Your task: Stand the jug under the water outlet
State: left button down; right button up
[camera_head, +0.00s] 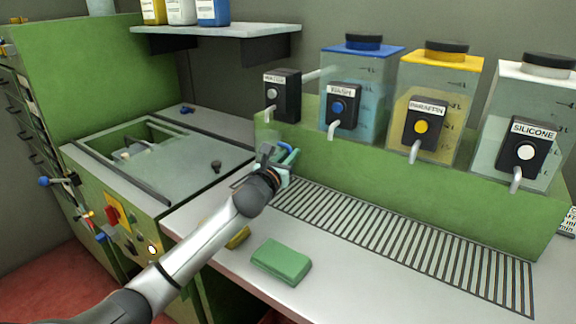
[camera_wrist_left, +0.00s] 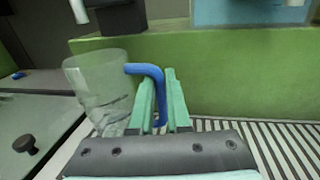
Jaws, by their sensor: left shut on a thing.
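The clear jug (camera_wrist_left: 98,92) with a blue handle (camera_wrist_left: 148,70) stands roughly upright in the left wrist view. My left gripper (camera_wrist_left: 160,92) is shut on the handle, its green fingers on either side of it. In the head view the gripper (camera_head: 284,158) is at the left end of the slatted grate (camera_head: 400,240), and the jug is mostly hidden by it. The water outlet (camera_head: 270,113) is a pale spout on the black WATER unit (camera_head: 284,92), just above and behind the gripper. I cannot tell whether the jug's base touches the surface. My right gripper is not in view.
Wash, paraffin and silicone tanks (camera_head: 425,110) with spouts stand to the right behind the grate, on a green ledge (camera_head: 400,175). A green block (camera_head: 281,261) lies on the front counter, beside a partly hidden yellow one (camera_head: 238,238). A lidded basin (camera_head: 150,150) is left.

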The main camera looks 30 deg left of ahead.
pick_arm(q)
jog(key=shift+f+b, duration=0.4)
jog(key=shift+f, duration=0.4)
jog(key=shift+r, duration=0.1)
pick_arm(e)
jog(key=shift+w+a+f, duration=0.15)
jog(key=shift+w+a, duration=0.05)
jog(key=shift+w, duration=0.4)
pick_arm(q)
jog(key=shift+f, duration=0.25)
jog(key=c, duration=0.9)
grip_release()
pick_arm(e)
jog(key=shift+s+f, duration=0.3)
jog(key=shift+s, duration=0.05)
